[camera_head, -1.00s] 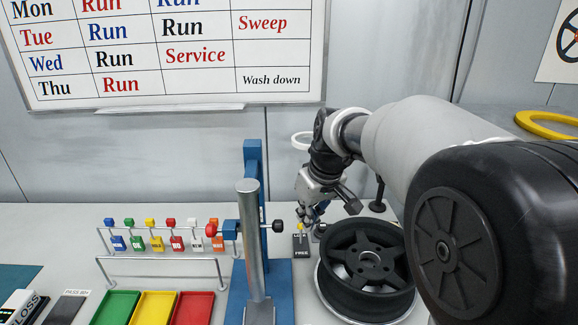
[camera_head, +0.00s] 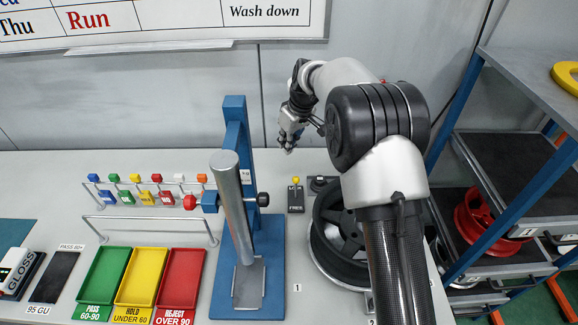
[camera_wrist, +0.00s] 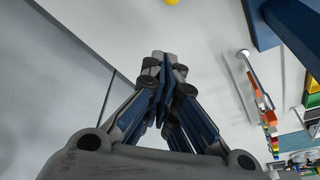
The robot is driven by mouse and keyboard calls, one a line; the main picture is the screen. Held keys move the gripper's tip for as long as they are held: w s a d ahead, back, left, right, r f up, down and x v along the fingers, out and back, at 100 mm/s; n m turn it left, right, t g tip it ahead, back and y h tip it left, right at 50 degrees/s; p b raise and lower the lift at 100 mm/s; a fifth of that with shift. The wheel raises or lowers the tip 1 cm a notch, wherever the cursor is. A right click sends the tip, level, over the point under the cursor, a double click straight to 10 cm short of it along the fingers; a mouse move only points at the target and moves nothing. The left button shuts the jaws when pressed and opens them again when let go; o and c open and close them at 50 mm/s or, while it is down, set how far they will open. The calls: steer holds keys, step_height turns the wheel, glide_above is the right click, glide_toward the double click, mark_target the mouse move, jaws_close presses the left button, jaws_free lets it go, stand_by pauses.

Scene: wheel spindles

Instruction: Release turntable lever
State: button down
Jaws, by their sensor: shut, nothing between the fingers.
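The turntable lever is a small black block (camera_head: 296,200) with a yellow knob (camera_head: 296,181) on the bench, left of the wheel. Its label has two lines, the lower one reading FREE; the lever's exact setting is too small to tell. The dark wheel (camera_head: 326,218) lies on the round turntable (camera_head: 318,250), partly hidden by my arm. My gripper (camera_head: 289,149) is shut and empty, above and behind the knob and apart from it. In the wrist view the shut fingers (camera_wrist: 163,62) meet, with a bit of yellow (camera_wrist: 172,2) at the top edge.
A blue stand (camera_head: 238,130) with a grey column (camera_head: 233,210) rises left of the lever. Green, yellow and red trays (camera_head: 181,280) and a rack of coloured tags (camera_head: 140,197) lie further left. A shelf with a red wheel (camera_head: 482,220) stands right.

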mark_target(296, 187)
steer(key=b+x, duration=0.2)
steer(key=x, duration=0.8)
steer(key=shift+d+f+b, duration=0.1)
steer(key=shift+f+b, duration=0.05)
steer(key=shift+b, duration=0.15)
steer(key=shift+s+d+r+b, duration=0.15)
steer(key=shift+s+d+b, duration=0.05)
steer(key=shift+s+d, duration=0.35)
steer(key=shift+s+d+r+b, duration=0.15)
steer(key=shift+s+d, duration=0.35)
steer(key=shift+s, duration=0.1)
steer(key=shift+s+d, duration=0.2)
steer(key=shift+s, duration=0.05)
steer(key=shift+a, duration=0.2)
